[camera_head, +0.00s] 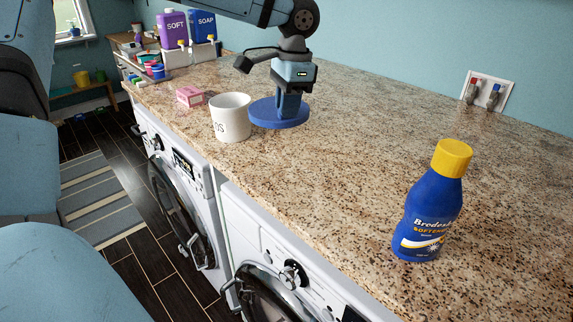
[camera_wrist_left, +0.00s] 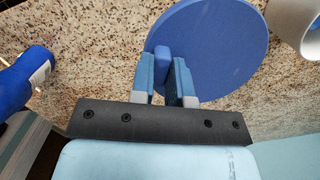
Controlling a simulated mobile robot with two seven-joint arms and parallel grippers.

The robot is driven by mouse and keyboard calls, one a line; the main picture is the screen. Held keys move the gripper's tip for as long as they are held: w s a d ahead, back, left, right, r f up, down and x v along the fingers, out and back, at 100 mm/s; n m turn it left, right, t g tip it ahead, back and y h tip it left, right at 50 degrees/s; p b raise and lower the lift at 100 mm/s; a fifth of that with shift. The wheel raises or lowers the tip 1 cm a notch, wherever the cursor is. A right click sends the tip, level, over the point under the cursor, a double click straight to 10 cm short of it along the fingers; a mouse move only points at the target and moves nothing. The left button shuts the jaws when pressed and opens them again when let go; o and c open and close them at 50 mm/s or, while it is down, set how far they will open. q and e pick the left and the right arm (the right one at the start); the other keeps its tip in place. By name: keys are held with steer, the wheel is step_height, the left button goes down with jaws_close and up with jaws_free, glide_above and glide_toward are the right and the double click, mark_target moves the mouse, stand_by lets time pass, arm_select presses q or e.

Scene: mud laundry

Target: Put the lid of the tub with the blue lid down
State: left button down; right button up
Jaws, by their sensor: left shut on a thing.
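The blue lid (camera_head: 268,116) is a flat round disc beside the white tub, to its right in the head view. Its knob is between the fingers of my left gripper (camera_head: 289,103), which is shut on it. The left wrist view also shows the lid (camera_wrist_left: 215,50) and the gripper (camera_wrist_left: 164,78) gripping its knob. The lid lies flat, at or just above the counter; I cannot tell if it touches. The white tub (camera_head: 229,122) stands upright and open on the counter, with dark lettering. Part of the tub (camera_wrist_left: 309,32) shows in the wrist view. My right gripper is not in view.
A blue softener bottle (camera_head: 428,215) with a yellow cap stands at the right on the speckled counter (camera_head: 330,180). A pink box (camera_head: 189,96) lies behind the tub. Purple (camera_head: 172,30) and blue (camera_head: 202,26) soap containers stand at the back. The counter's middle is free.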

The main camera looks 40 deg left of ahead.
arm_select(q)
step_height(320, 180, down, 14)
steer(key=shift+f, duration=0.1)
steer(key=shift+w+f, duration=0.1)
steer(key=shift+f, duration=0.1)
steer(key=shift+f, duration=0.15)
steer(key=c, duration=1.1)
jaws_free()
